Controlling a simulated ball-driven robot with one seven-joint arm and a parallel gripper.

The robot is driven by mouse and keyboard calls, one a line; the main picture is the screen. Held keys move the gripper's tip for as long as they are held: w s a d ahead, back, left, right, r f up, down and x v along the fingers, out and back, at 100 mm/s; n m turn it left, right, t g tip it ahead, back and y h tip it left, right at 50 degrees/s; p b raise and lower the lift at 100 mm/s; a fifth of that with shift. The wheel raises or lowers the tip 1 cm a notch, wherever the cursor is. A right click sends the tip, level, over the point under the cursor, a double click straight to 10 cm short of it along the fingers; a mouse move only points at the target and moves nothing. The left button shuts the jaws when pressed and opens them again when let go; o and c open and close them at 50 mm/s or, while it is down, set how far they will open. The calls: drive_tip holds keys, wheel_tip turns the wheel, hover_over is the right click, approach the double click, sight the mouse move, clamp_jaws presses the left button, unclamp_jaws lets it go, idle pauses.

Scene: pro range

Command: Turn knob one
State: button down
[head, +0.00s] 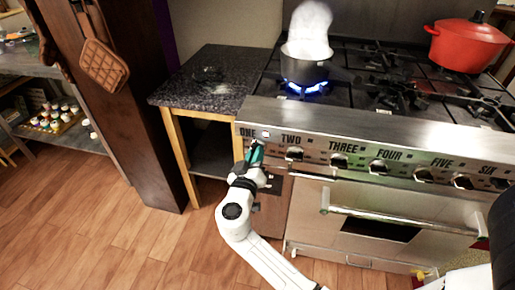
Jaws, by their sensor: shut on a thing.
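The stove's front panel (400,158) carries a row of knobs labelled ONE to SIX. My gripper (257,147) is at the panel's left end, just below the label ONE (247,132). It is shut on knob one, which it mostly hides. The knob's exact angle cannot be told. Knob two (293,154) stands free to the right.
A granite-topped side table (205,90) stands left of the stove. A red pot (466,46) sits at the back right. The oven handle (400,215) juts out below the knobs. The wooden floor (90,220) at left is clear.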

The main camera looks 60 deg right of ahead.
drive_tip(key=shift+f+m+b, duration=0.2)
drive_tip(key=shift+m+b, duration=0.3)
drive_tip(key=shift+b, duration=0.7)
drive_tip(key=shift+r+m+b, duration=0.15)
drive_tip(key=shift+m+b, duration=0.35)
drive_tip(key=shift+b, duration=0.25)
